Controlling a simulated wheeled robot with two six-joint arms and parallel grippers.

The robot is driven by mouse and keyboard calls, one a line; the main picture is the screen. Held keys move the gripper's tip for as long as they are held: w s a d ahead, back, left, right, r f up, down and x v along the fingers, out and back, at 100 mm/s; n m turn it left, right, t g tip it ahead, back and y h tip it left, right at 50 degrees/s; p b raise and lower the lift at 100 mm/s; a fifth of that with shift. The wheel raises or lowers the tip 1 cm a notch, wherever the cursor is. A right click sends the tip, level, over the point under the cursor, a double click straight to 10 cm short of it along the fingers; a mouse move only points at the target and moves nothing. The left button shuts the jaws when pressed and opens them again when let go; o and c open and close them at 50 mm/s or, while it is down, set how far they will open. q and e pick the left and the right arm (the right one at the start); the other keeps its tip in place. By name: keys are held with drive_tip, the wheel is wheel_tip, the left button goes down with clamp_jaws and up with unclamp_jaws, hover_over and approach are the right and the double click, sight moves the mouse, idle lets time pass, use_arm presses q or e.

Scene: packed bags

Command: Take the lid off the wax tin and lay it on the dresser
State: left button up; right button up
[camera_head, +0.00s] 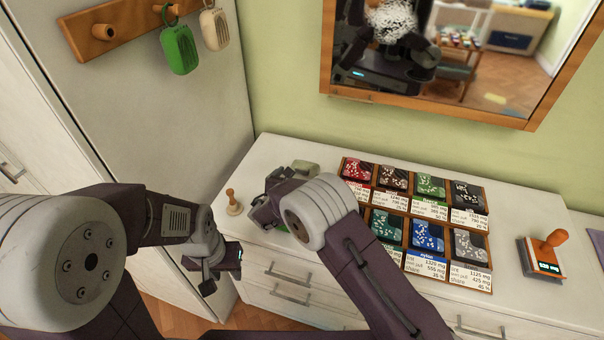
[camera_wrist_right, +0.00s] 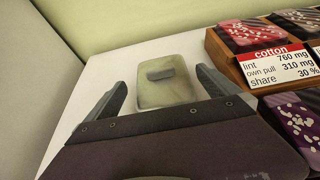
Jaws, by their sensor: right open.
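The wax tin seems to be the pale olive, rounded rectangular object (camera_wrist_right: 155,93) in the right wrist view, with a small grey bar on its top. In the head view a pale green-grey part (camera_head: 305,167) shows just behind my right gripper (camera_head: 270,200). My right gripper, also in the right wrist view (camera_wrist_right: 162,82), is open. Its fingers lie on either side of the olive object in the picture; I cannot tell whether they touch it. I cannot tell the lid from the tin's body. My left gripper (camera_head: 222,268) hangs in front of the dresser, apart from it.
The white dresser (camera_head: 530,305) carries a wooden stamp (camera_head: 233,203) on the left. Several wooden trays of patterned samples with labels (camera_head: 430,255) fill its middle. A mirror (camera_head: 440,95) hangs behind. Bare top lies by the right stamp.

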sight(302, 172)
drive_tip(key=x, duration=0.5)
drive_tip(key=shift+f, duration=0.2)
drive_tip(key=shift+r, duration=0.1)
drive_tip(key=shift+c, duration=0.7)
drive_tip(key=c, duration=1)
drive_tip(key=shift+s, duration=0.1)
wheel_tip(302, 172, up, 5)
drive_tip(key=shift+d+f, duration=0.1)
drive_tip(key=shift+f, duration=0.1)
drive_tip(key=s+d+r, duration=0.2)
drive_tip(key=d+r, duration=0.4)
drive_tip(key=d, duration=0.5)
drive_tip(key=shift+r+b, duration=0.2)
drive_tip(key=shift+b, duration=0.1)
drive_tip(key=shift+s+d, duration=0.1)
drive_tip(key=shift+d, duration=0.05)
